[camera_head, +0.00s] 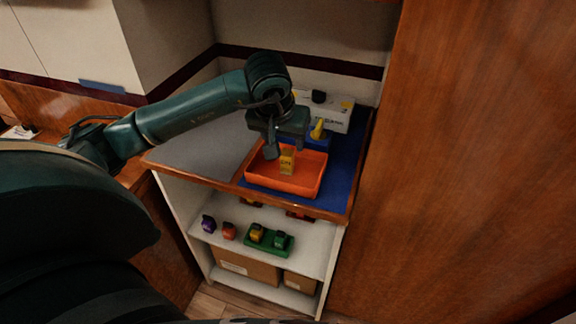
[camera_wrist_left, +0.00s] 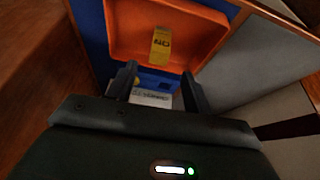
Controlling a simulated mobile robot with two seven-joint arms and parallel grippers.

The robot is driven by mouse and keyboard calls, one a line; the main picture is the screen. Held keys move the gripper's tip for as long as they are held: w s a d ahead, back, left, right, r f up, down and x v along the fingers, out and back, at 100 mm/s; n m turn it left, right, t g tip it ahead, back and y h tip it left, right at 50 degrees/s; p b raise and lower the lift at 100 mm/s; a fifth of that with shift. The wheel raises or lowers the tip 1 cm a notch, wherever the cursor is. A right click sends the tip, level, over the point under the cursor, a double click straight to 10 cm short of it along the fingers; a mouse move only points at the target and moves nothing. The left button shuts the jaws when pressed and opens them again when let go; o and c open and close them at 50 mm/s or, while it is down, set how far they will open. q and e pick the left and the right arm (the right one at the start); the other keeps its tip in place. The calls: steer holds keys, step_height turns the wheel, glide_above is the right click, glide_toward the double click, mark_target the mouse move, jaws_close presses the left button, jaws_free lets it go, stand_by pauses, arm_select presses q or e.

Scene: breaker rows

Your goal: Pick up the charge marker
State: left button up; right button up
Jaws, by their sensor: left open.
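A yellow marker with dark lettering (camera_head: 287,160), which I take to be the charge marker, is in the orange tray (camera_head: 254,183) on the counter. In the left wrist view the yellow marker (camera_wrist_left: 161,46) shows against the orange tray (camera_wrist_left: 205,30), ahead of and roughly centred between the fingers. My left gripper (camera_head: 287,148) is over the tray, with its fingers close to the marker. In the left wrist view my left gripper (camera_wrist_left: 158,79) is open, with a gap between its fingers and nothing held. I cannot tell whether the fingertips touch the marker. My right gripper is not in view.
A white box with a black knob (camera_head: 325,108) stands behind the tray, near a yellow piece (camera_head: 318,128) on a blue base. Small coloured pieces and a green holder (camera_head: 268,241) are on the shelf below. A wooden panel (camera_head: 460,180) rises at the right.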

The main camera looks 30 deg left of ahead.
mark_target(287, 153)
arm_select(q)
steer(key=p+x, duration=0.1)
steer(key=x, duration=0.7)
steer(key=shift+f, duration=0.2)
steer(key=c, duration=1.1)
steer(key=shift+r, duration=0.1)
